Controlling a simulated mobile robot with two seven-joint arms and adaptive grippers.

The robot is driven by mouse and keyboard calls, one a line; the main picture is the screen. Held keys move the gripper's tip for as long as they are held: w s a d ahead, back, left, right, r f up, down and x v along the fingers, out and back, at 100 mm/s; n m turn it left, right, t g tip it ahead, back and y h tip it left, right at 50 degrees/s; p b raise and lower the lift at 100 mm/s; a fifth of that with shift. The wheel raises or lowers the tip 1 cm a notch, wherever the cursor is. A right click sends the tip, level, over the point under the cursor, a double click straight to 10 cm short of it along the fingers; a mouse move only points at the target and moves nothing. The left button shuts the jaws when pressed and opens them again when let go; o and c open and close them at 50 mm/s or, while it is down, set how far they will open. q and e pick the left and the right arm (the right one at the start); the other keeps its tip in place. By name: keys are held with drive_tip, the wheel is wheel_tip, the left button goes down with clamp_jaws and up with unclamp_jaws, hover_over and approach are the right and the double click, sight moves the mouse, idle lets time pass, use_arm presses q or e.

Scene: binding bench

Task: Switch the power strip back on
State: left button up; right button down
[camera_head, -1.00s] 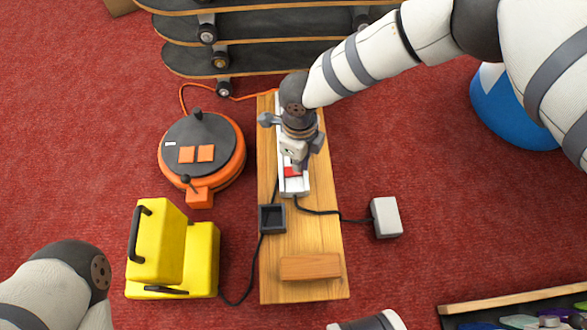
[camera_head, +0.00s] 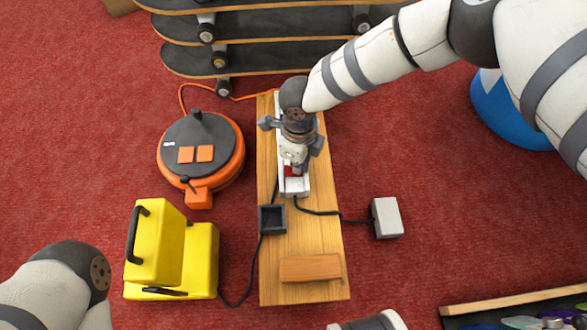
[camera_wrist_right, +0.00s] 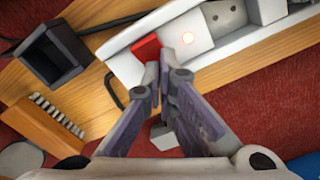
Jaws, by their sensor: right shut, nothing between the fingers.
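The white power strip (camera_head: 294,186) lies lengthwise on the wooden bench board, partly hidden under my right arm. My right gripper (camera_head: 296,170) points down over the switch end of the strip. In the right wrist view its closed fingertips (camera_wrist_right: 166,60) are at the switch's edge with nothing held. I cannot tell whether they touch it. Only a link of my left arm shows at the lower left; its gripper is out of view.
A black open box (camera_head: 272,219) and wooden block (camera_head: 310,268) sit on the board (camera_head: 318,230). An orange cable reel (camera_head: 202,150) and yellow case (camera_head: 172,255) stand left. A white adapter (camera_head: 387,217) lies right, on a black cord. Skateboards (camera_head: 270,55) are stacked behind.

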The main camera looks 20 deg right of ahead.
wheel_tip(320, 180, up, 3)
drive_tip(key=shift+f+p, duration=0.1)
drive_tip(key=shift+p, duration=1.15)
wheel_tip(320, 180, up, 4)
drive_tip(key=p, duration=0.2)
drive_tip(key=shift+p, duration=0.4)
